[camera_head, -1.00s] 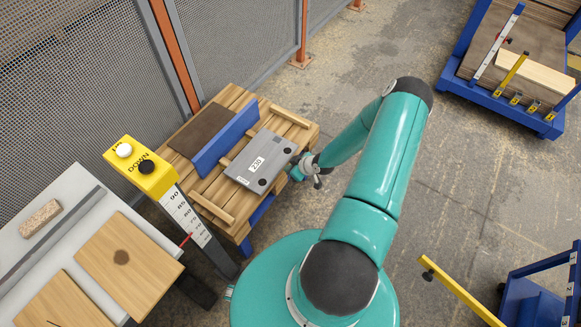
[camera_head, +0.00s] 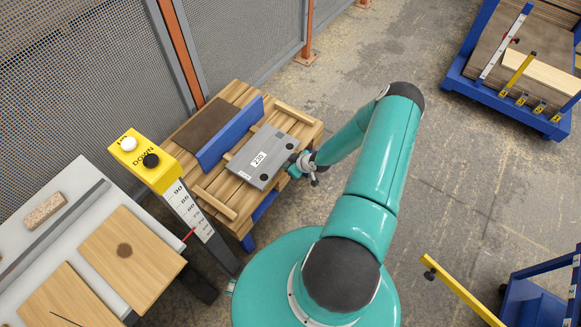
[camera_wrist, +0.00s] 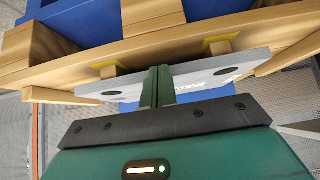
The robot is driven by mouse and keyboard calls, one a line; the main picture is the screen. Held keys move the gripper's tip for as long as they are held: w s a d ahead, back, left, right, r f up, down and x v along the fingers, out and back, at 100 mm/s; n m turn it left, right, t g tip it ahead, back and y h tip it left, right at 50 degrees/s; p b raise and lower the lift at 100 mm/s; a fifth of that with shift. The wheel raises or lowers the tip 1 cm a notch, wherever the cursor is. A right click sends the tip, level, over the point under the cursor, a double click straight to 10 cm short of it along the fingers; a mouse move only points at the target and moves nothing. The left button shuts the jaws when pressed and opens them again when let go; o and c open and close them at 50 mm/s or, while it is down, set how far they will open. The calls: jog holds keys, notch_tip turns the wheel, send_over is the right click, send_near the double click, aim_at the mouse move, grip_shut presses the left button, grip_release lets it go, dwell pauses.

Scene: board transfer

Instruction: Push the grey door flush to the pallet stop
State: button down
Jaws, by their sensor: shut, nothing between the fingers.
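The grey door (camera_head: 272,146), labelled 230, lies flat on the wooden pallet (camera_head: 221,209). Its left long edge is close to the blue pallet stop (camera_head: 229,135), roughly parallel to it. A narrow strip of wood seems to show between them near the lower end; I cannot tell whether they touch elsewhere. My gripper (camera_head: 295,165) is at the door's right edge. In the wrist view, my green fingers (camera_wrist: 158,87) are shut together with nothing between them, at the near edge of the grey door (camera_wrist: 240,68). Their exact contact is hard to see.
A brown board (camera_head: 206,125) lies beyond the stop. A yellow-topped post (camera_head: 145,162) and a white table (camera_head: 60,230) with wooden panels stand at left. Mesh fencing (camera_head: 90,60) runs behind the pallet. A blue cart (camera_head: 548,128) is at upper right; the floor between is clear.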

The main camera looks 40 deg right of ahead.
aim_at(278, 162)
jog(key=shift+w+a, duration=0.35)
jog(key=shift+w, duration=0.65)
jog(key=shift+w+a, duration=0.35)
jog(key=shift+w, duration=0.6)
jog(key=shift+w+a, duration=0.35)
jog(key=shift+w, duration=0.65)
jog(key=shift+r, duration=0.1)
jog(key=shift+s+d, duration=0.25)
jog(key=shift+s, duration=0.4)
jog(key=shift+s+d, duration=0.2)
jog(key=shift+s, duration=0.4)
jog(key=shift+r, duration=3.45)
